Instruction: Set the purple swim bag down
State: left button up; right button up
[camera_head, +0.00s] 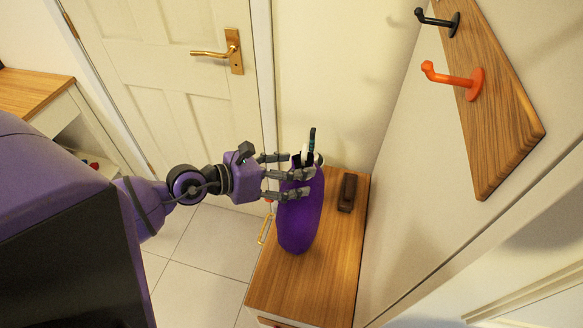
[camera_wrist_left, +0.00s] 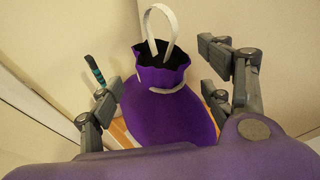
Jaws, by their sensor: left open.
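The purple swim bag (camera_head: 301,222) stands upright on the wooden top of a low cabinet (camera_head: 325,285). In the left wrist view the bag (camera_wrist_left: 165,110) shows a gathered dark mouth and a white loop handle (camera_wrist_left: 158,32) standing up. My left gripper (camera_head: 298,176) is open, with its fingers around the upper part of the bag from the left. In the left wrist view the fingers stand apart on both sides of the bag, with gaps visible near its mouth. The bag's far side is hidden. My right gripper is not in view.
A dark brown brush-like block (camera_head: 347,193) lies right of the bag. A teal-handled item (camera_wrist_left: 95,70) stands close behind the bag. A wooden board with a black hook (camera_head: 440,20) and an orange hook (camera_head: 455,80) hangs on the right wall. The front cabinet top is clear.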

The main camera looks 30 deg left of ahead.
pick_arm(q)
jog(key=shift+r, duration=0.1)
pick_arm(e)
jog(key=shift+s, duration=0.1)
pick_arm(q)
jog(key=shift+s+a, duration=0.15)
jog(key=b+v, duration=0.3)
jog(key=v, duration=0.9)
jog(key=s+a+f+n+t+y, duration=0.15)
jog(key=s+f+n+y, duration=0.25)
jog(key=f+n, duration=0.6)
jog(key=s+a+f+n+t+y, duration=0.1)
jog(key=s+a+f+n+y, duration=0.3)
jog(key=n, duration=0.9)
jog(key=s+d+f+n+g, duration=0.3)
jog(key=s+d+f+n, duration=0.3)
jog(key=d+f+n, duration=0.1)
jog(key=s+d+f+n+g, duration=0.3)
jog(key=s+d+f+n, duration=0.3)
jog(key=d+f+n, duration=0.2)
notch_tip(320, 180, down, 4)
jog(key=shift+s+r+n, duration=0.1)
jog(key=shift+s+n, duration=0.15)
jog(key=shift+n, duration=0.85)
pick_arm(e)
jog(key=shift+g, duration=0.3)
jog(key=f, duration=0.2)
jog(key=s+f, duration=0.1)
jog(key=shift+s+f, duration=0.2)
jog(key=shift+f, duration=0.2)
